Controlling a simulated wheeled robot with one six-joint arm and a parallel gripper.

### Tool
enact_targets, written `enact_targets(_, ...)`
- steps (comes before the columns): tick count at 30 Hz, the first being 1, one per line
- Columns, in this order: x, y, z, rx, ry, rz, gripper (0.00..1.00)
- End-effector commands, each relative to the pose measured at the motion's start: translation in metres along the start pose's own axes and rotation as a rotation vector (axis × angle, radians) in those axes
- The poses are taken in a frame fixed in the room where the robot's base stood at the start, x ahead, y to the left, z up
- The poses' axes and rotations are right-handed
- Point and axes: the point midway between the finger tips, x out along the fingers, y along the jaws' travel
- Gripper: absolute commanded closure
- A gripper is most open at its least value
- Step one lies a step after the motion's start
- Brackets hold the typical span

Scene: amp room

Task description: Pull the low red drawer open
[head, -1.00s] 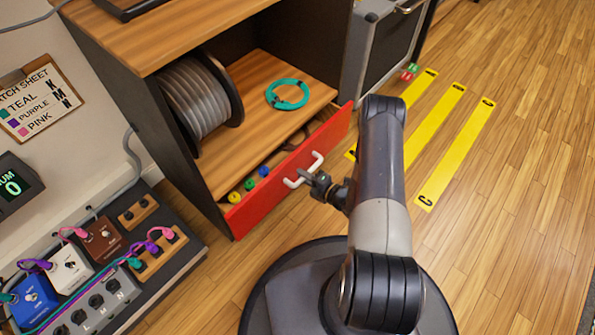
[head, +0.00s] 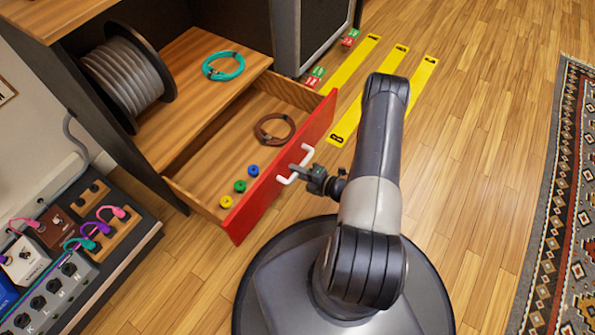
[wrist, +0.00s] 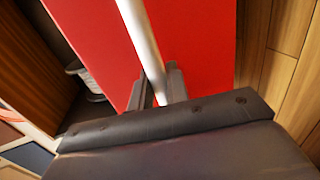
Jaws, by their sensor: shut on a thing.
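The low red drawer (head: 278,181) stands well out from the wooden cabinet in the head view. Its inside shows a coiled brown cable and several small coloured round pieces. A white bar handle (head: 296,165) is on its front. My gripper (head: 306,174) is shut on the handle. In the wrist view the pale handle (wrist: 141,38) runs between my gripper's two fingers (wrist: 158,88), in front of the red drawer front (wrist: 205,45).
A cable reel (head: 128,75) and a teal cable coil (head: 223,66) sit on the shelf above. A pedal board (head: 75,240) lies at lower left. Yellow floor strips (head: 385,85) and a patterned rug (head: 560,220) are to the right. Wooden floor between is clear.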

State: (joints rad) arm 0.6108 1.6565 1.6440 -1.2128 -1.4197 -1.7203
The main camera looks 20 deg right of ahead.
Motion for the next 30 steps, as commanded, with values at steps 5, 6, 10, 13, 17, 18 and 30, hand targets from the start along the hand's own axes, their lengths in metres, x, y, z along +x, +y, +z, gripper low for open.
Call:
enact_targets(5, 0.0002, -0.0004, 0.0004, -0.001, -0.001, -0.001, 1.00)
enact_targets(6, 0.0002, -0.0004, 0.0004, -0.001, -0.001, -0.001, 1.00)
enact_targets(10, 0.0002, -0.0003, 0.0005, -0.001, -0.001, -0.001, 1.00)
enact_targets(13, 0.0002, -0.0003, 0.0005, -0.001, -0.001, -0.001, 1.00)
enact_targets(17, 0.0002, -0.0003, 0.0006, -0.001, -0.001, -0.001, 0.78)
enact_targets(18, 0.0002, -0.0003, 0.0005, -0.001, -0.001, -0.001, 0.75)
enact_targets(30, 0.0006, 0.0002, 0.0008, -0.001, 0.000, 0.000, 0.65)
